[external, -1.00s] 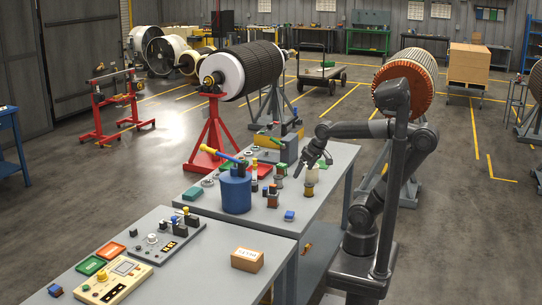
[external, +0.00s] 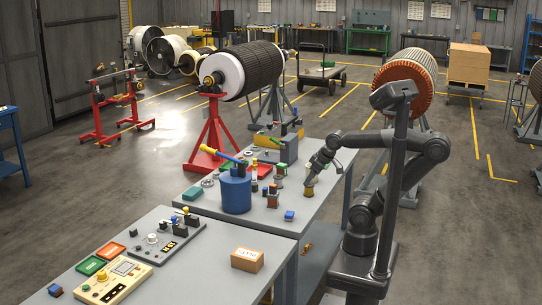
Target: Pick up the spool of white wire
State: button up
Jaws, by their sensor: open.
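The likely spool of white wire (external: 309,191) stands upright near the right edge of the far workbench (external: 318,208). Only its tan lower part shows; its pale upper part is hidden behind my gripper. My gripper (external: 312,179) points down at the top of this spool, with its fingers at or around it. The jaws are open. At this size I cannot tell whether the fingers touch the spool.
Other small spools (external: 272,196) and a blue block (external: 289,216) stand to the left on the bench. A blue can (external: 236,192) with a yellow-and-blue tool is further left. A cardboard box (external: 247,259) sits on the nearer bench.

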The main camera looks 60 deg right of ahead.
jog(key=shift+w, duration=0.1)
jog(key=m+g, duration=0.6)
jog(key=m, duration=2.3)
send_over(278, 176)
jog(key=a, duration=0.1)
jog(key=f, duration=0.9)
jog(key=shift+s+a+f, duration=0.1)
jog(key=shift+s+f, duration=0.1)
jog(key=shift+s, duration=0.1)
jog(key=shift+d+f, duration=0.2)
jog(key=shift+f, duration=0.1)
notch_tip(278, 176, down, 10)
jog(key=shift+w+d+f, duration=0.1)
jog(key=shift+d+f, duration=0.05)
jog(key=shift+f, duration=0.1)
